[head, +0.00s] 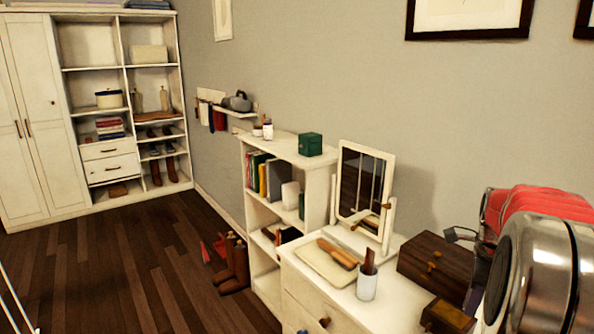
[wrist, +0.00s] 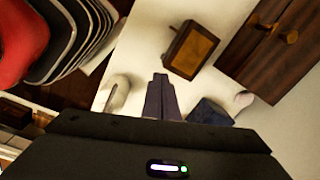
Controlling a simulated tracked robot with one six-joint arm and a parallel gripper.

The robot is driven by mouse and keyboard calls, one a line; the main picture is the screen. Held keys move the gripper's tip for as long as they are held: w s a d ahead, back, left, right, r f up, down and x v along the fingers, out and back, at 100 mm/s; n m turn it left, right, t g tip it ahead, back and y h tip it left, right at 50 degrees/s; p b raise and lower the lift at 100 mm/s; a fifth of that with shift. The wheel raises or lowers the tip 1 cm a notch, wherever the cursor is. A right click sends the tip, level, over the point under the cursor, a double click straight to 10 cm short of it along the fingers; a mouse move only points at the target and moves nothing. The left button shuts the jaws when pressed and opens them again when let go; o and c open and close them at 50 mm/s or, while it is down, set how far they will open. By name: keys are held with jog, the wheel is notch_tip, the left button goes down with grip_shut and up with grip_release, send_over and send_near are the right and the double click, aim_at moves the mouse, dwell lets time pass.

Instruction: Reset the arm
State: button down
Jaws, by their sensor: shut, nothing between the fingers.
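My gripper (wrist: 161,97) is in the middle of the wrist view. Its two dark fingers are together and hold nothing. Below the fingertips lies a white dresser top. In the head view, parts of my arm, silver and red, fill the right edge, and I cannot make out the fingertips there. A small brown box with a golden top (wrist: 192,52) lies just ahead and right of the fingers; it also shows in the head view (head: 447,316). A dark wooden box with brass knobs (head: 436,265) stands behind it and shows at upper right in the wrist view (wrist: 272,48).
The white dresser (head: 392,303) holds a mirror (head: 364,183), a tray (head: 325,268) with a brush and a cup (head: 367,286). A low white shelf (head: 285,150) adjoins it. Boots (head: 233,268) stand on the floor. The wooden floor (head: 120,265) at left is mostly clear.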

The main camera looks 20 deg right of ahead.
jog(key=w+a+r+n+t, duration=0.1)
jog(key=a+r+n, duration=0.2)
jog(key=a+n, duration=0.6)
jog(key=w+a+r+n+t, duration=0.1)
jog(key=a+r+n, duration=0.25)
jog(key=a, duration=0.95)
jog(key=s+a+f+n+t, duration=0.1)
jog(key=s+a+n, duration=0.3)
jog(key=a+n, duration=0.3)
jog(key=s+a+f+n+t, duration=0.1)
jog(key=s+a+n, duration=0.3)
jog(key=a+n, duration=0.4)
jog(key=shift+s+a+t+y, duration=0.3)
jog(key=shift+a+t, duration=0.2)
jog(key=shift+a, duration=0.65)
jog(key=shift+f, duration=0.1)
